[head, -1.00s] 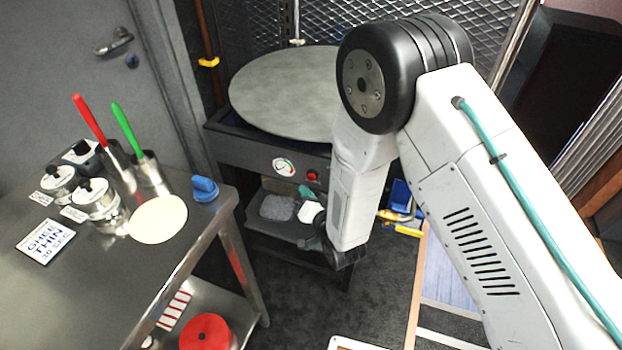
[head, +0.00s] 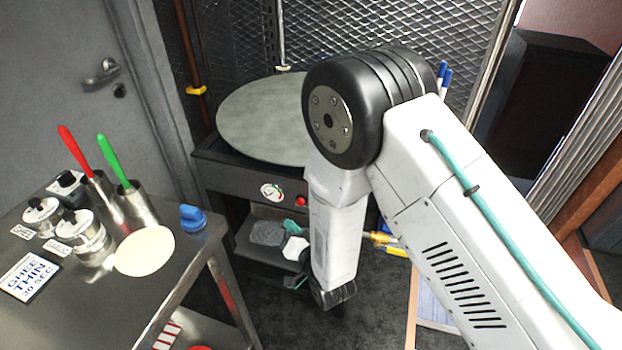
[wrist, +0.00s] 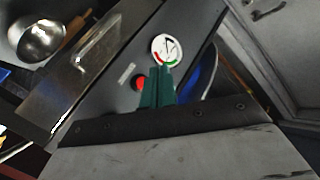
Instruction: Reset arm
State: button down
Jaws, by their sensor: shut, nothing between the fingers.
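My arm reaches across the middle of the head view, with its elbow raised in front of the round griddle plate (head: 262,118) and its forearm hanging down. My gripper (wrist: 158,72) shows in the wrist view as two teal fingers pressed together, with nothing between them. They appear in front of the dark griddle stand panel, over its gauge (wrist: 166,49) and red button (wrist: 138,83). I cannot tell whether they touch it. In the head view my gripper is largely hidden by the forearm; only small teal parts show beside it.
A steel bench (head: 128,300) at left holds a pale flat round (head: 145,251), a blue knobbed item (head: 192,218), canisters, and red-handled (head: 75,150) and green-handled (head: 113,160) tools. A door (head: 60,90) and mesh wall stand behind. Some dark floor (head: 285,325) is clear.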

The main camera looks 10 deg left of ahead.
jog(key=s+d+f+n+g+h, duration=0.2)
jog(key=s+d+f+g+h, duration=0.25)
jog(key=f, duration=0.35)
jog(key=s+d+r+n+g+h, duration=0.1)
jog(key=s+d+r+g+h, duration=0.25)
jog(key=d+r, duration=0.85)
jog(key=s+d+r+g+h, duration=0.3)
jog(key=s+d+r+g, duration=0.15)
jog(key=d+r, duration=0.8)
jog(key=s+d+r+m, duration=0.2)
jog(key=s+d+r, duration=0.3)
jog(key=d+r, duration=0.2)
jog(key=s+d+r+m+t, duration=0.1)
jog(key=s+d+r, duration=0.5)
jog(key=d+r, duration=0.2)
notch_tip(320, 180, up, 3)
jog(key=shift+s+f+m, duration=0.1)
jog(key=shift+s+m, duration=0.2)
jog(key=shift+m, duration=0.1)
